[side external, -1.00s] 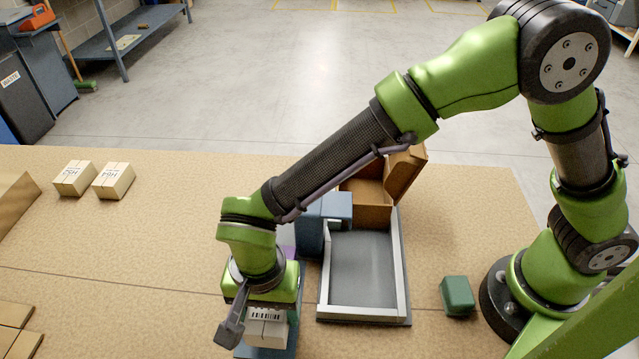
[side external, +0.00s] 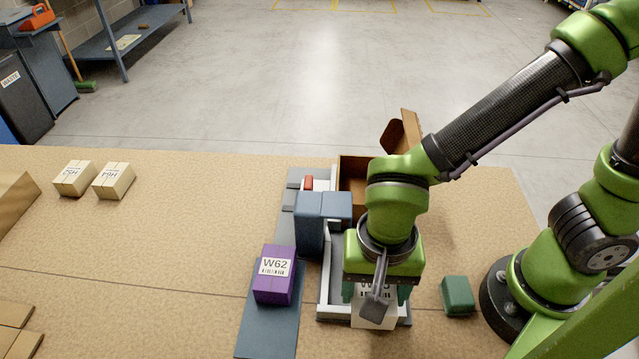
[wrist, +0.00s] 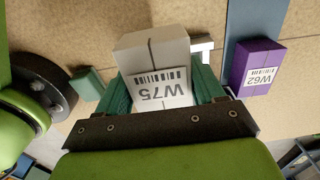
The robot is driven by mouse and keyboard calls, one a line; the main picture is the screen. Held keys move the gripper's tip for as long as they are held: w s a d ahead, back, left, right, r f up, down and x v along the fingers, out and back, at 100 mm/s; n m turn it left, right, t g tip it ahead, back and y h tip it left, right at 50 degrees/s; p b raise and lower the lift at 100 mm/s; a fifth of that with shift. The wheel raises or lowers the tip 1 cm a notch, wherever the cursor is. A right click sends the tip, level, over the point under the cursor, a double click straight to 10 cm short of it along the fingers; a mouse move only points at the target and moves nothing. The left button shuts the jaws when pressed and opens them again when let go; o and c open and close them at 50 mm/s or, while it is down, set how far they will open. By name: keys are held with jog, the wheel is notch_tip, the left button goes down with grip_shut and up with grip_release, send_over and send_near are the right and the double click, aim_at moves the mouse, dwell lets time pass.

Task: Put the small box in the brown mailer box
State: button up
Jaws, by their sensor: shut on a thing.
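The small box (side external: 362,320) is pale, with a W75 barcode label that shows plainly in the wrist view (wrist: 160,88). My gripper (side external: 377,293) is shut on it, with a green finger on each side, also in the wrist view (wrist: 162,92). In the side view, they are over the front part of a grey tray with pale rails (side external: 325,302). Whether the box touches the tray is hidden. The brown mailer box (side external: 352,172) stands open behind the tray, its lid flap (side external: 402,140) raised. My arm hides part of its right side.
A purple W62 box (side external: 274,275) sits on a blue-grey strip (side external: 268,335) left of the tray. A blue-grey block (side external: 322,222) stands between strip and mailer box. A green block (side external: 457,296) lies to the right. Two pale boxes (side external: 74,178) (side external: 113,181) stand far left.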

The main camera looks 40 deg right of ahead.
notch_tip(320, 180, up, 16)
jog(key=m, duration=1.8)
send_over(363, 200)
notch_tip(363, 200, down, 4)
notch_tip(363, 200, down, 19)
jog(key=shift+f, duration=0.1)
jog(key=o, duration=1.1)
jog(key=shift+f, duration=0.1)
